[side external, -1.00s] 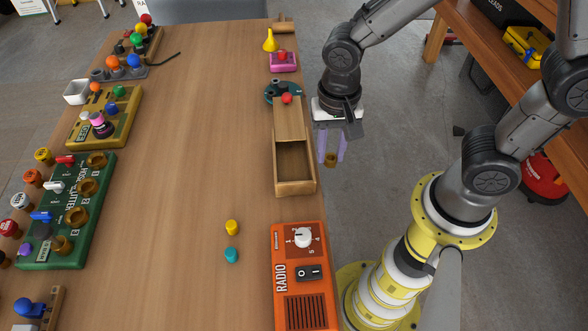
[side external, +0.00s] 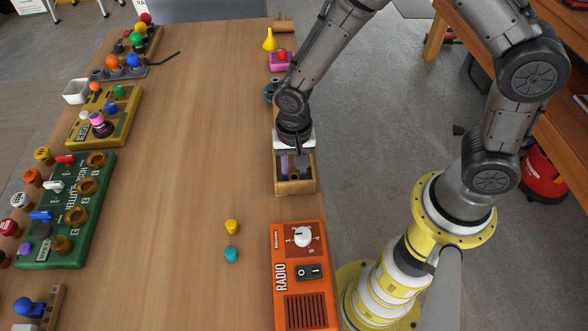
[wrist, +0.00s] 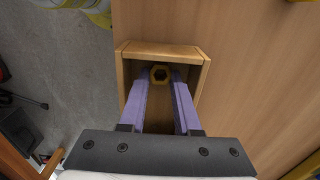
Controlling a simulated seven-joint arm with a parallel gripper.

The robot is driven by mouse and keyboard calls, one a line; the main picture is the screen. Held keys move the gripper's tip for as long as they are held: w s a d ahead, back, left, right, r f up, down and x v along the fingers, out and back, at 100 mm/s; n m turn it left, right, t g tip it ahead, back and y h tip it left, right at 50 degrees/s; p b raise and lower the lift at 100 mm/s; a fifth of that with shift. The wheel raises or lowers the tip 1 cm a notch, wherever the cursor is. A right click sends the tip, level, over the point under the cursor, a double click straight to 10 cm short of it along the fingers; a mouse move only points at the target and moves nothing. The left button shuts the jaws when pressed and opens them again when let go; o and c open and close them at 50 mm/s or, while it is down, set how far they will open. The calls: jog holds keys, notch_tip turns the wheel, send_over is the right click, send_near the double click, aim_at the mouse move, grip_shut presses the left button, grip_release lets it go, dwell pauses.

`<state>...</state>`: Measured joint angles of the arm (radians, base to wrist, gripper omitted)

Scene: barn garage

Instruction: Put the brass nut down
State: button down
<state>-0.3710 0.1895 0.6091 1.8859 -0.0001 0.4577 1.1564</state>
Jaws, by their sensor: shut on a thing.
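The brass nut (wrist: 160,74) shows in the wrist view between the tips of my gripper's purple fingers. My gripper (wrist: 161,80) is shut on it. The fingers reach down into the open wooden box (wrist: 204,75), near its far wall in the wrist view. In the side view my gripper (side external: 294,170) is over the open part of the wooden box (side external: 297,187), and the nut is hidden there. I cannot tell whether the nut touches the box floor.
The orange radio (side external: 306,290) stands just in front of the box. A yellow peg (side external: 232,227) and a teal peg (side external: 231,254) stand on the table to the left. The green panel (side external: 50,252) is at the far left. The middle of the table is clear.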

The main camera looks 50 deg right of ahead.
aim_at(294, 175)
jog(key=shift+f, duration=0.1)
jog(key=c, duration=0.9)
grip_release()
notch_tip(294, 175, up, 12)
jog(key=shift+r, duration=0.2)
jog(key=s+d+r+n+t, duration=0.5)
jog(key=s+d+r+n, duration=0.4)
jog(key=s+d+r, duration=0.3)
jog(key=shift+s+d+r+t, duration=0.2)
jog(key=shift+s+r+t, duration=0.15)
jog(key=shift+s, duration=1.35)
